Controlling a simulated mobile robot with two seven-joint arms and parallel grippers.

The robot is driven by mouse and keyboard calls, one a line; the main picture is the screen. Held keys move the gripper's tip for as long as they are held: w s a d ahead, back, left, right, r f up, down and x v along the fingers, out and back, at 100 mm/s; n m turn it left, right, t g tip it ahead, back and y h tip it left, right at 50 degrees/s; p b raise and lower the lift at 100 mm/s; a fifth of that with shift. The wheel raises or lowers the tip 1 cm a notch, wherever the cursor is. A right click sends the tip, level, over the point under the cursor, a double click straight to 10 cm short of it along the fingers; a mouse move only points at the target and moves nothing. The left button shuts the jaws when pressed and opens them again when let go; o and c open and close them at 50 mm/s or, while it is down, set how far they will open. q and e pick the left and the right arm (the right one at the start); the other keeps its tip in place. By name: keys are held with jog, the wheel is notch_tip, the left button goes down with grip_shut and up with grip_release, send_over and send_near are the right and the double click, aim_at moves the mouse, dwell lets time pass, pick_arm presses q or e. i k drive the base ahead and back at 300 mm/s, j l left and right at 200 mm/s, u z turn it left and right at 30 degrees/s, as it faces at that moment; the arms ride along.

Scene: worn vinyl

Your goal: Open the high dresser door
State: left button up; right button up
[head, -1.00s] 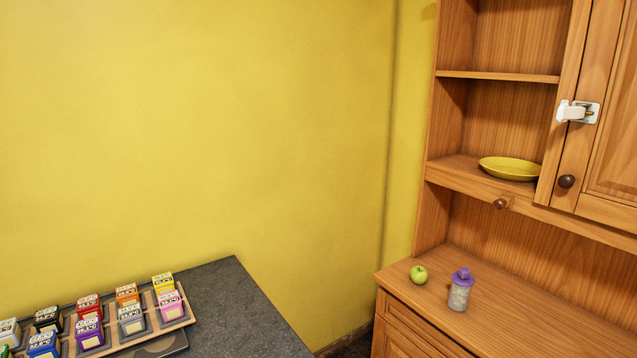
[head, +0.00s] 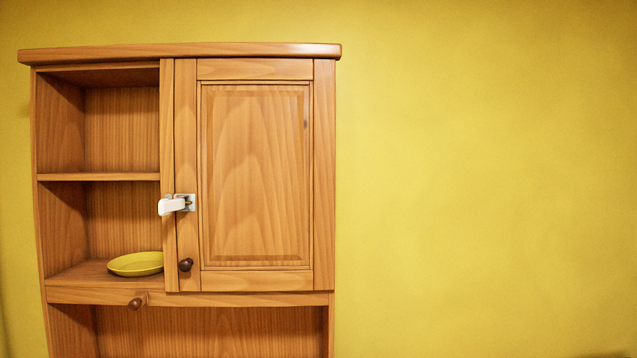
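The wooden dresser (head: 180,49) stands against the yellow wall, left of centre in the head view. Its high door (head: 255,180) is on the right of the upper part and is shut. A dark round knob (head: 185,265) sits at the door's lower left. A white latch (head: 172,205) with a metal plate sits at the door's left edge, above the knob, and reaches over the frame post. Neither of my grippers is in view.
Open shelves (head: 100,177) are left of the door, with a yellow plate (head: 135,263) on the lower one. The yellow wall (head: 480,180) to the right is bare.

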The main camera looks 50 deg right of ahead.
aim_at(255, 138)
jog(key=z, duration=1.15)
